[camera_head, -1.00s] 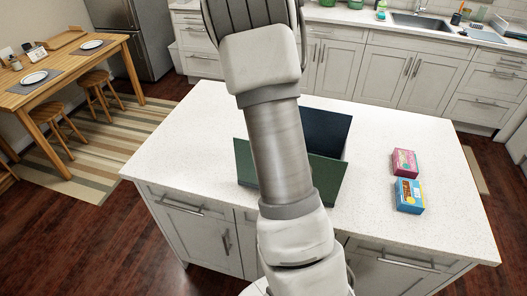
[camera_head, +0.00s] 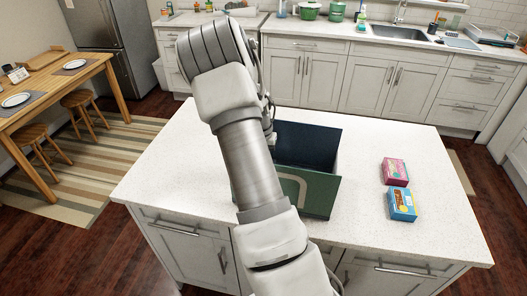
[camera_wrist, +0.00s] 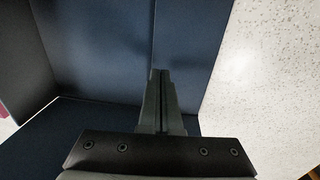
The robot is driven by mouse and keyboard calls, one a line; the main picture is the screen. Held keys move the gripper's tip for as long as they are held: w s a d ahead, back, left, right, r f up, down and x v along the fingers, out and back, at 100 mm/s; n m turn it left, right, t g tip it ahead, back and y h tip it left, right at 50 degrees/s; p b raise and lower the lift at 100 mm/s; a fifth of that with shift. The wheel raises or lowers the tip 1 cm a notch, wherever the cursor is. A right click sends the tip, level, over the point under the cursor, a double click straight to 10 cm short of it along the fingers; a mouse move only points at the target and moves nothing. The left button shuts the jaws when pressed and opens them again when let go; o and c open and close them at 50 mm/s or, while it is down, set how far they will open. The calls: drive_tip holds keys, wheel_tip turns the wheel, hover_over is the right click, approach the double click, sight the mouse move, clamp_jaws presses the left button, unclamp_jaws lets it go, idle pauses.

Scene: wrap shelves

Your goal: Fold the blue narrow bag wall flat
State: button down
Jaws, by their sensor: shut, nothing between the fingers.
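An open bag or box, green outside with a pale arch mark and dark blue inside, stands upright on the island. In the head view its blue inner wall (camera_head: 308,143) shows at the back and its green front wall (camera_head: 312,195) faces me; my arm hides the left part. In the wrist view, blue panels fill the left and middle, with a vertical edge between the wide panel (camera_wrist: 95,50) and a narrower panel (camera_wrist: 190,45). My gripper (camera_wrist: 159,72) is shut and empty, its tips overlapping that edge. I cannot tell if they touch it.
A pink box (camera_head: 395,172) and a blue box (camera_head: 402,205) lie on the white island top (camera_head: 440,190), right of the bag. The countertop left of my arm is clear. A dining table (camera_head: 60,95) with stools stands at the far left.

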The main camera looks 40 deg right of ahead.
drive_tip(key=shift+s+d+f, duration=0.1)
drive_tip(key=shift+f, duration=1.4)
drive_tip(key=shift+s+f+b, duration=0.15)
drive_tip(key=shift+f+b, duration=0.65)
drive_tip(key=shift+f, duration=0.05)
drive_tip(key=shift+s+f, duration=0.15)
drive_tip(key=shift+s, duration=0.15)
drive_tip(key=shift+w+d+r+p, duration=0.15)
drive_tip(key=shift+r+p, duration=0.35)
drive_tip(key=shift+r, duration=0.5)
wheel_tip(320, 180, up, 13)
drive_tip(key=p, duration=0.1)
drive_tip(key=shift+r, duration=0.15)
